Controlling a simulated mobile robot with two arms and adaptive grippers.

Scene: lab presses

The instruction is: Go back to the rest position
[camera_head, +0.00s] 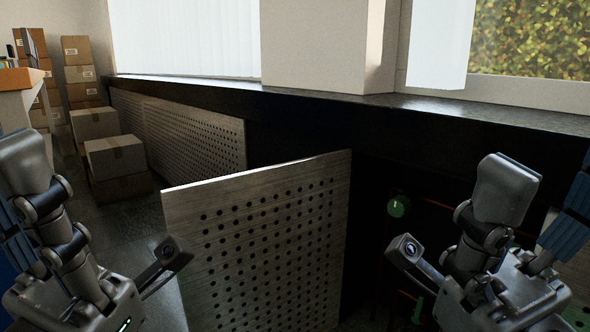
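My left gripper (98,205) is at the lower left with its two fingers spread wide and nothing between them. My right gripper (455,218) is at the lower right, also spread wide and empty. A grey perforated panel (270,240) stands between the two grippers, angled out from the dark wall unit. Neither gripper is seen to hold the panel. The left gripper's inner finger is close to its left edge in the picture; whether they touch cannot be told.
Right of the panel is a dark recess with a green round part (398,206) and reddish pipes. More perforated panels (195,135) line the wall under a black ledge (330,97). Cardboard boxes (115,157) are stacked at the left back, near a table edge (18,79). Dark floor shows between.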

